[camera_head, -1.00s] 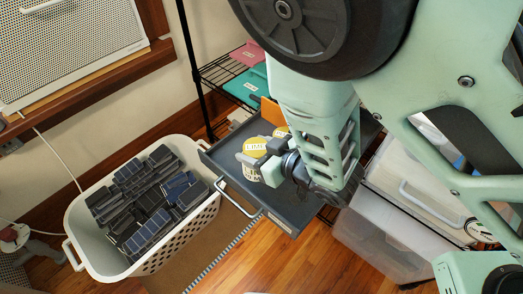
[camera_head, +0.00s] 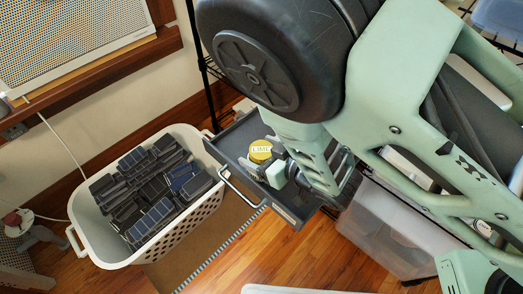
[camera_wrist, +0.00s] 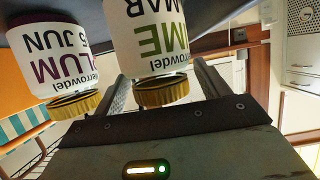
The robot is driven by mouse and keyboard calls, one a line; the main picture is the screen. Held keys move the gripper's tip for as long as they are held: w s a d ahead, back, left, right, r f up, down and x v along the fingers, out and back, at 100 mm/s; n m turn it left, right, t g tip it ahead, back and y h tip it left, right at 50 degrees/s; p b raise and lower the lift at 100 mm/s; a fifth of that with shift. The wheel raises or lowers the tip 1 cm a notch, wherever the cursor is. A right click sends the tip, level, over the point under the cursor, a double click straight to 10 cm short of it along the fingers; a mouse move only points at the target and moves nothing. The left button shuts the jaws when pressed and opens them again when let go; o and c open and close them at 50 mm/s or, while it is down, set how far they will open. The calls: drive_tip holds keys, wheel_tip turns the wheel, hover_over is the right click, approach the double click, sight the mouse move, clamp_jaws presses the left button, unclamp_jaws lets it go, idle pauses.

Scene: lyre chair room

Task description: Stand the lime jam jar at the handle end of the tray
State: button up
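A white basket (camera_head: 205,215) of dark boxes stands left of the tray. A black wire rack (camera_head: 203,62) is behind it. A clear plastic bin (camera_head: 385,235) is at the right. My arm hides the tray's right part.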

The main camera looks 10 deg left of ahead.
drive_tip(key=shift+r, duration=0.2)
drive_tip(key=p+v, duration=0.8)
drive_tip(key=v, duration=0.4)
wheel_tip(320, 180, up, 9)
drive_tip(key=w+m+g+h, duration=0.2)
drive_tip(key=m+g+h, duration=0.2)
drive_tip(key=h, duration=0.2)
drive_tip(key=s+d+r+g+h, duration=0.2)
drive_tip(key=s+d+r, duration=0.2)
drive_tip(key=r, duration=0.3)
drive_tip(key=s+d+r+n+g+h, duration=0.1)
drive_tip(key=s+d+r+g+h, duration=0.1)
drive_tip(key=s+d+r, duration=0.3)
drive_tip(key=shift+s+d+r, duration=0.25)
drive_tip(key=shift+s+r, duration=0.7)
drive_tip(key=shift+s, duration=0.15)
